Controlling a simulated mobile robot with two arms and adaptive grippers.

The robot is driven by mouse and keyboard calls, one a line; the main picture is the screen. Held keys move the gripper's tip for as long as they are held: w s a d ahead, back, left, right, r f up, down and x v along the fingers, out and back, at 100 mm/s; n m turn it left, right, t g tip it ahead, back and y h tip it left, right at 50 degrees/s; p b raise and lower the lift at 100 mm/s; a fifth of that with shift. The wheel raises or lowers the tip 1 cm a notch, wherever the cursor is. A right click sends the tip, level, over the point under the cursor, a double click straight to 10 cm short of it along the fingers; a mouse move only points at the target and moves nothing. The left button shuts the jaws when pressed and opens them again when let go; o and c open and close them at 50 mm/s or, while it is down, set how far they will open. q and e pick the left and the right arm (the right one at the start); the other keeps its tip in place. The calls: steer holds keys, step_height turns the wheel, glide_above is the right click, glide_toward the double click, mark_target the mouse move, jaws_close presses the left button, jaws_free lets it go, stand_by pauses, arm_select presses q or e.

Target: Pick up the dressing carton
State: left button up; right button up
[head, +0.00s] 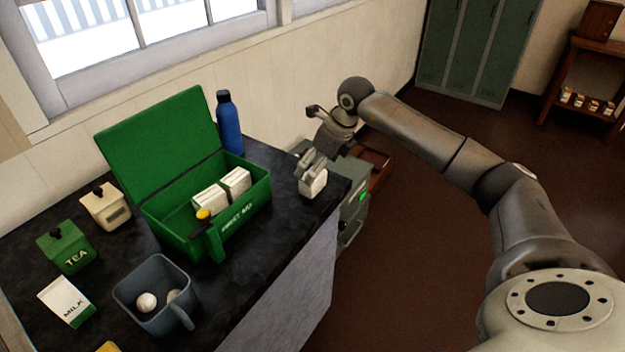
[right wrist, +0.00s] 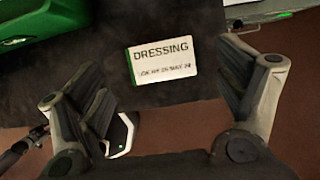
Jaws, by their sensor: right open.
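The dressing carton (head: 313,183) is a small white box at the right corner of the dark counter. In the right wrist view the carton (right wrist: 162,62) shows its DRESSING label, with dark counter around it. My right gripper (head: 311,163) is over the carton, with its arm coming in from the right. In the right wrist view the open fingers (right wrist: 166,88) stand to either side, with gaps between them and the carton. No contact shows.
An open green box (head: 178,236) holding white packs stands left of the carton, with a blue bottle (head: 229,125) behind it. The counter's front edge is close to the carton.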

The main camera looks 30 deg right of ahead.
steer(key=p+x, duration=0.1)
steer(key=x, duration=0.3)
steer(key=shift+s+f+p, duration=0.1)
steer(key=shift+f+p, duration=0.2)
steer(key=shift+f, duration=0.2)
steer(key=c, duration=1)
arm_select(q)
steer(key=shift+w+r, duration=1)
steer(key=shift+w, duration=0.15)
